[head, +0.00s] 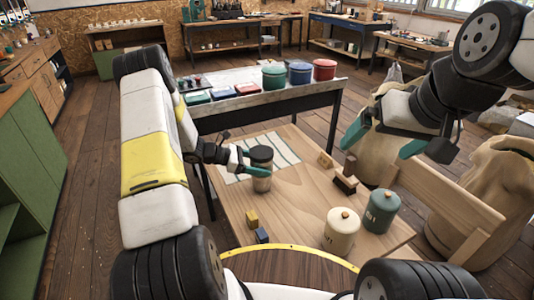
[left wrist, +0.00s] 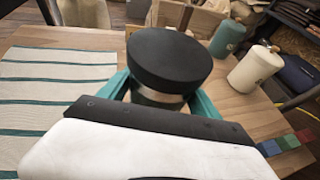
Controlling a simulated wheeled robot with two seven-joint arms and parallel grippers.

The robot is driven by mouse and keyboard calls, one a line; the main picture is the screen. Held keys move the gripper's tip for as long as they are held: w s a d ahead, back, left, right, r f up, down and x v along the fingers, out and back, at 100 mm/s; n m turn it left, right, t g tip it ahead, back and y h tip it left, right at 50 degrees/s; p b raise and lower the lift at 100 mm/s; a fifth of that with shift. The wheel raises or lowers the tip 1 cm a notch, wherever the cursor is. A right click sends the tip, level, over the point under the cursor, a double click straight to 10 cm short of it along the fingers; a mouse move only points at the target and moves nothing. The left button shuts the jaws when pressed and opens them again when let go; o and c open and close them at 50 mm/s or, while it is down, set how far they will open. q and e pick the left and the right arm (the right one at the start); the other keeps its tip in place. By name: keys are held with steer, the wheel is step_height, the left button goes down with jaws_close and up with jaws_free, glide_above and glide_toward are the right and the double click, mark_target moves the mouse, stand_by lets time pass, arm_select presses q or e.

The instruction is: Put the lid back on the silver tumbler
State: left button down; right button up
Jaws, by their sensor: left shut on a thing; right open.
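The silver tumbler (head: 261,184) is at the table's left part, by the striped cloth, and looks upright. A black lid (head: 262,154) sits on its top, and in the left wrist view the lid (left wrist: 168,58) covers the mouth above a silver band (left wrist: 158,97). I cannot tell whether it is fully seated. My left gripper (head: 258,171) is shut on the tumbler just below the lid, its teal fingers on either side. I cannot tell whether the tumbler's base touches the table.
A striped cloth (head: 235,165) lies left of centre. A cream canister (head: 341,232) and a teal canister (head: 380,212) stand at the front right. Small wooden blocks (head: 345,181) lie further back. The middle is clear.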

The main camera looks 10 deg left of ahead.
arm_select(q)
steer(key=shift+f, duration=0.1)
steer(key=shift+c, duration=0.7)
jaws_free()
steer(key=v, duration=1.2)
